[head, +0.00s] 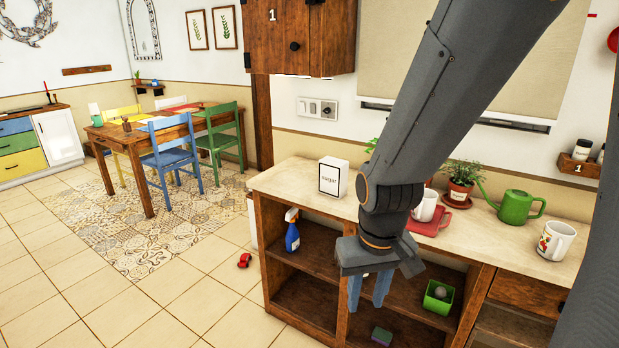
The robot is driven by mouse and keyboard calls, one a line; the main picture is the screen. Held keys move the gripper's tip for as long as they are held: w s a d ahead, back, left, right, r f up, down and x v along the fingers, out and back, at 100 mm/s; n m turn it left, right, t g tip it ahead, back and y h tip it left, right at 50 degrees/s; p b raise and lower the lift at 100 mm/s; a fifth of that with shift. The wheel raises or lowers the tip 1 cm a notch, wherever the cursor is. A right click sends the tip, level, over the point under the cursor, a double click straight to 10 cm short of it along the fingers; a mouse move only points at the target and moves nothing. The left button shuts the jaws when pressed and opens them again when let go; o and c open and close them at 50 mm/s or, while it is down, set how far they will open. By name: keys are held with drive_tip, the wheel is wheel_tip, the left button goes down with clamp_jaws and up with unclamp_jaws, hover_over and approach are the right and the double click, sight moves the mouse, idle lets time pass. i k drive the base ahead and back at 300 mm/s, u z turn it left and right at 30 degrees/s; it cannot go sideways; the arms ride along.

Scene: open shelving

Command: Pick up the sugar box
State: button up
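The sugar box (333,177) is a white box with dark lettering. It stands upright on the light countertop (289,183), near the left end. My gripper (369,291) hangs in front of the counter, to the right of the box and lower than it in the picture. Its two bluish fingers point down and are apart from the box. A narrow gap shows between the fingers, with nothing visible in it. My arm covers part of the counter to the right of the box.
Right of my arm, the counter holds a white mug (426,205), a red tray (431,226), a potted plant (462,178), a green watering can (517,206) and a patterned mug (555,240). Below, open shelves hold a blue spray bottle (292,236) and a green box (438,296). A wooden cabinet (300,38) hangs above.

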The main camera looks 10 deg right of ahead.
sight(333, 172)
drive_tip(key=u, duration=0.2)
drive_tip(key=i, duration=1.25)
drive_tip(key=z, duration=0.55)
drive_tip(key=k, duration=0.5)
drive_tip(key=u, duration=1.65)
drive_tip(key=i, duration=1.3)
drive_tip(key=z, duration=2.7)
